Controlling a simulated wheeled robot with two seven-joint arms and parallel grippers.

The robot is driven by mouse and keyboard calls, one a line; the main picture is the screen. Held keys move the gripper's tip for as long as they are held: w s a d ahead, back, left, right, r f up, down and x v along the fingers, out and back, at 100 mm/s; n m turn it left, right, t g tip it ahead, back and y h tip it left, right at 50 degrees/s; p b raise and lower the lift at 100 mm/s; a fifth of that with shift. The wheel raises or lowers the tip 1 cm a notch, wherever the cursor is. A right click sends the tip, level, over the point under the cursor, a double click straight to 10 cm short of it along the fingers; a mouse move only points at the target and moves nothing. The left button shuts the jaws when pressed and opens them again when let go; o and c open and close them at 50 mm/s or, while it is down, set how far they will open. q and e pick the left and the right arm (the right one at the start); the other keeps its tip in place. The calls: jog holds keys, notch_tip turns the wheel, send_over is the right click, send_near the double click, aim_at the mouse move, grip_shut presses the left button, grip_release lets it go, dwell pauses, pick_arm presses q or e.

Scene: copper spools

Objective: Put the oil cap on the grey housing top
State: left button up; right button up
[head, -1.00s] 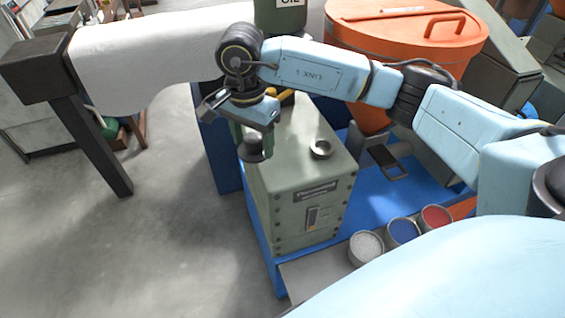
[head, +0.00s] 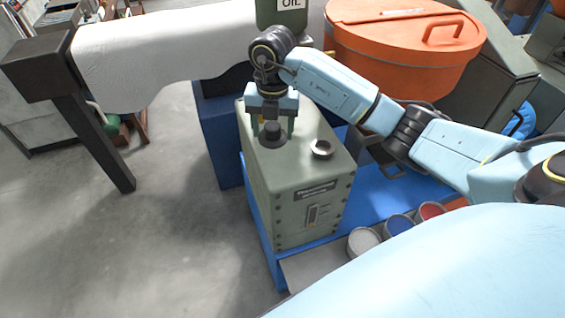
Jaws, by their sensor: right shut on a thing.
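The grey-green housing (head: 318,215) is a tall box with a label and rivets on its front. My right gripper (head: 272,126) points down over the back left part of the housing top and is shut on the dark oil cap (head: 272,140). The cap looks upright and shows against the housing top; I cannot tell whether it touches it. My left gripper is not in view.
The housing stands on a blue base (head: 375,195). Small pots of white (head: 363,241), blue (head: 399,224) and red (head: 430,211) stand at its right front. A large orange lidded drum (head: 400,45) and a green oil container (head: 282,14) stand behind. Open floor lies left.

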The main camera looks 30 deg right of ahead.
aim_at(281, 166)
jog(key=m, duration=0.1)
jog(key=d+m, duration=0.1)
jog(key=m, duration=0.3)
jog(key=shift+s+d+f, duration=0.15)
jog(key=shift+d+f, duration=0.2)
jog(key=shift+f, duration=0.05)
jog(key=shift+d+f+m, duration=0.1)
jog(key=shift+f+m, duration=0.05)
jog(key=shift+m, duration=0.45)
jog(key=shift+f, duration=0.3)
notch_tip(281, 166, down, 9)
jog(key=shift+f, duration=0.2)
jog(key=o, duration=1)
jog(key=shift+f, duration=0.1)
jog(key=shift+c, duration=0.2)
notch_tip(281, 166, up, 12)
jog(key=shift+s+d+r, duration=0.1)
jog(key=shift+s+r, duration=0.05)
